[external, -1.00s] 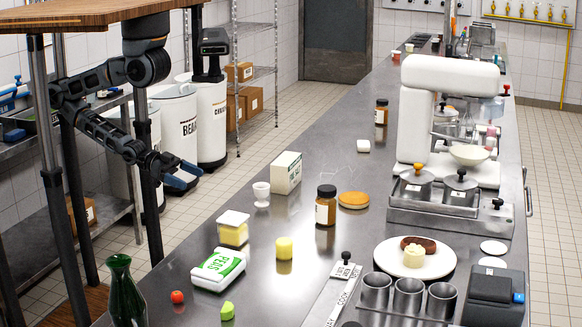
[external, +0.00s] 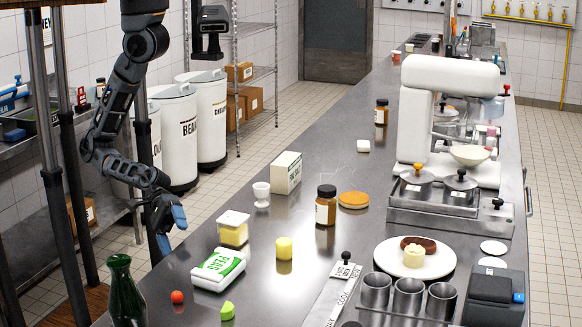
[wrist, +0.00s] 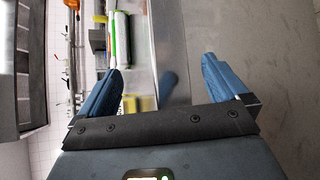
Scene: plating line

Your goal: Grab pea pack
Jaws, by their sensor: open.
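The pea pack (external: 218,269) is a white bag with a green panel and "PEAS" lettering. It lies on the near left part of the steel counter in the external view. It seems to show as a white and green strip (wrist: 119,38) in the wrist view, beyond the left finger. My gripper (external: 172,220) hangs beside the counter's left edge, up and to the left of the pack and apart from it. In the wrist view my gripper (wrist: 162,65) has its blue fingers wide apart with nothing held between them.
A yellow-filled tub (external: 233,229), a yellow cylinder (external: 284,248), a red tomato (external: 177,297) and a green piece (external: 227,311) surround the pack. A dark green bottle (external: 124,292) stands at the near left corner. A white goblet (external: 261,193) stands farther back.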

